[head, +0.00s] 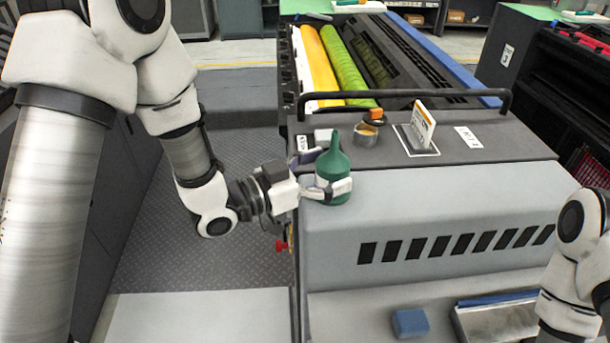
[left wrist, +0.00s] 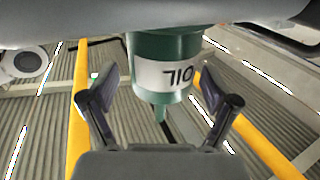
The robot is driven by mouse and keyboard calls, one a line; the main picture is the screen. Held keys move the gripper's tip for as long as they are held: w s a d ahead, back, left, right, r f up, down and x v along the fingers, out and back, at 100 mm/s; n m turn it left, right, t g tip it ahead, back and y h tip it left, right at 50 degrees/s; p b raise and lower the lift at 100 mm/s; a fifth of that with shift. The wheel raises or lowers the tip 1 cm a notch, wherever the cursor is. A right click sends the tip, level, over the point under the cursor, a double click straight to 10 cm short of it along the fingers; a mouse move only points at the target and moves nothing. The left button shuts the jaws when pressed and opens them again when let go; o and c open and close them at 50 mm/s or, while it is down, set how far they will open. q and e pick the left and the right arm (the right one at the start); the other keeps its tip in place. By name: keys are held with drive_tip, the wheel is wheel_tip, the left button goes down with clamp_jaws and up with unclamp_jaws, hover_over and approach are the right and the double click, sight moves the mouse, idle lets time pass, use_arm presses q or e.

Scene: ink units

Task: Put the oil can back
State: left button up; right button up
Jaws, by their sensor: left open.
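The green oil can (head: 336,161) with a tapered spout stands upright at the front left part of the press's top. It also shows upside down in the left wrist view (left wrist: 165,52), with a white OIL label. My left gripper (head: 328,190) is open, with its fingers on either side of the can's lower body. In the left wrist view the fingers (left wrist: 160,97) are spread wide, with visible gaps beside the can. My right arm enters at the lower right, but its gripper is out of the frame.
Behind the can are a tan cup (head: 366,134), an orange-topped item (head: 375,114) and an upright card on a stand (head: 421,124). A dark rail (head: 402,107) crosses the press behind them. A blue block (head: 410,323) and a tray (head: 500,322) lie on the lower front ledge.

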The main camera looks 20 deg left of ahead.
sight(319, 172)
use_arm(q)
drive_tip(key=b+v, duration=0.1)
drive_tip(key=v, duration=0.4)
drive_tip(key=shift+s+a, duration=0.15)
drive_tip(key=r+p+v, duration=0.1)
drive_tip(key=p+v, duration=0.4)
drive_tip(key=p, duration=0.3)
drive_tip(key=s+a+f+n+g+y, duration=0.1)
drive_tip(key=s+f+n+g+y, duration=0.25)
drive_tip(key=f, duration=0.75)
drive_tip(key=s+a+f+n+g+y, duration=0.15)
drive_tip(key=s+f+g+y, duration=0.25)
drive_tip(key=f, duration=0.8)
drive_tip(key=s+a+f+n+g+y, duration=0.2)
drive_tip(key=s+f, duration=0.2)
drive_tip(key=s, duration=0.2)
drive_tip(key=s+a+f+n+g+y, duration=0.2)
drive_tip(key=s+f+g+y, duration=0.1)
drive_tip(key=s+f, duration=0.2)
drive_tip(key=shift+s, duration=0.9)
drive_tip(key=shift+w+d+r+g, duration=0.1)
drive_tip(key=shift+w+g, duration=0.05)
drive_tip(key=shift+g, duration=0.1)
